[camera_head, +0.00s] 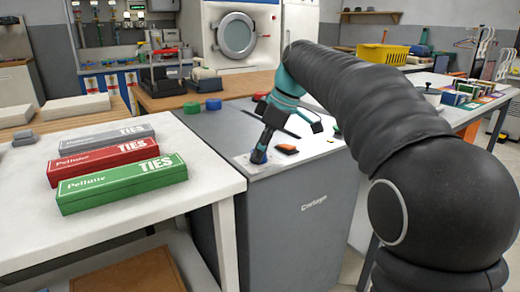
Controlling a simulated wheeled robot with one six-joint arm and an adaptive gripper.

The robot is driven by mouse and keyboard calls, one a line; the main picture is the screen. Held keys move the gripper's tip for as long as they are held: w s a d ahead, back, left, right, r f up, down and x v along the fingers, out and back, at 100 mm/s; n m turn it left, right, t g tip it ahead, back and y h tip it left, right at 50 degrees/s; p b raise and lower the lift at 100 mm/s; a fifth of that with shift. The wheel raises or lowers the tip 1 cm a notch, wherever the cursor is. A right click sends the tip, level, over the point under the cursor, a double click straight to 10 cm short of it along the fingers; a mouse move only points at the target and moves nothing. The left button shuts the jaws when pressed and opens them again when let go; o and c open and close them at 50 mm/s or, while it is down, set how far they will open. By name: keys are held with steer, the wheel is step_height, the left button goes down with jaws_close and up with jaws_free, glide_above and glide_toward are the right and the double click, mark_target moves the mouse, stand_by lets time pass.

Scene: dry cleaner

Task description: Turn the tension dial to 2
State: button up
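A grey cabinet machine (306,223) with a light top panel stands in the middle of the camera_head view. My gripper (261,153) points down at the front left of that panel, its tip at or just above the surface. A small dark blue piece shows at the tip. I cannot tell whether it is the tension dial or part of my fingers. No dial marks or numbers are readable. The finger spacing is too small to make out. An orange rocker-like piece (286,149) lies just right of the tip.
A white table (110,218) on the left holds grey, red and green tie boxes (122,183). My arm covers much of the right side.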

steer(key=shift+m, duration=0.3)
steer(key=m+t, duration=0.1)
steer(key=m, duration=0.1)
steer(key=m+t+h, duration=0.1)
steer(key=m, duration=0.2)
steer(key=shift+s+a+p, duration=0.1)
steer(key=shift+s+p, duration=0.1)
steer(key=shift+p, duration=0.1)
steer(key=m+t+h+p, duration=0.1)
steer(key=m, duration=0.3)
steer(key=shift+a, duration=0.1)
steer(key=shift+f+m+h+p, duration=0.1)
steer(key=shift+m+h+p, duration=0.3)
steer(key=shift+m, duration=0.6)
steer(key=o, duration=1.1)
steer(key=shift+o, duration=0.2)
